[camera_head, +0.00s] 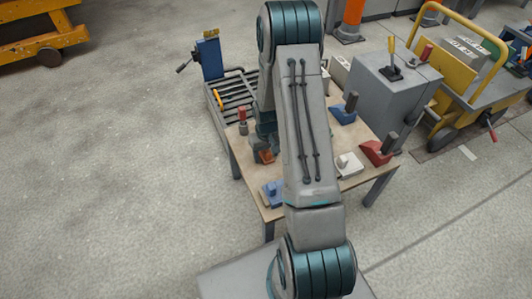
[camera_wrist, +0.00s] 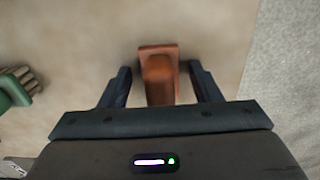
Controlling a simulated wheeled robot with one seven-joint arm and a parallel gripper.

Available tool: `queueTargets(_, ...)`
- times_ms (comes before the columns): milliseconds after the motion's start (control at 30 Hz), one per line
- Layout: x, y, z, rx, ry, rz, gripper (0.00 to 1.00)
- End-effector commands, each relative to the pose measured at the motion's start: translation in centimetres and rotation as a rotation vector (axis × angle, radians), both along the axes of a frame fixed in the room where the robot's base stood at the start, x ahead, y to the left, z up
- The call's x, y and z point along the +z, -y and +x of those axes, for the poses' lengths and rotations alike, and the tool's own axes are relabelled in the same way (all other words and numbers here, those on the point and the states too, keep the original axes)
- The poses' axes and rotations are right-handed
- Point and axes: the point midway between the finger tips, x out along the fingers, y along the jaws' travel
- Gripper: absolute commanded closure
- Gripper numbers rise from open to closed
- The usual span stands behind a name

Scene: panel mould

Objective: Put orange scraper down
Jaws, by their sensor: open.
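The orange scraper (camera_wrist: 158,80) is on the tabletop in the wrist view, between the two fingers of my gripper (camera_wrist: 160,70). The fingers are spread, with a gap on each side of the scraper. Its near end is hidden by the gripper body. In the head view the orange scraper (camera_head: 265,156) shows at the left part of the wooden table (camera_head: 240,161), beside my arm, which hides much of the table's middle.
A blue tool (camera_head: 271,194) sits at the front left corner. A white tool (camera_head: 348,164), a red tool (camera_head: 377,151) and another blue tool (camera_head: 344,112) lie to the right. A red-handled item (camera_head: 243,120) stands behind. A green object (camera_wrist: 14,91) is left in the wrist view.

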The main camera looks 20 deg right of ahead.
Motion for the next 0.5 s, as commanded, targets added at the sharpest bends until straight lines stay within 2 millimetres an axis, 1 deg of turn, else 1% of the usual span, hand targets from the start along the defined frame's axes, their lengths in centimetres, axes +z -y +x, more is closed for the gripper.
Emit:
queueTargets(67,0.7,0.0,0.0,0.0,0.001,0.0,0.42)
queueTargets(167,2.4,0.0,0.1,0.0,0.003,-0.001,0.42)
queueTargets(400,7.7,0.0,0.0,0.0,0.002,0.0,0.42)
queueTargets(500,9.6,0.0,0.0,0.0,0.002,0.0,0.42)
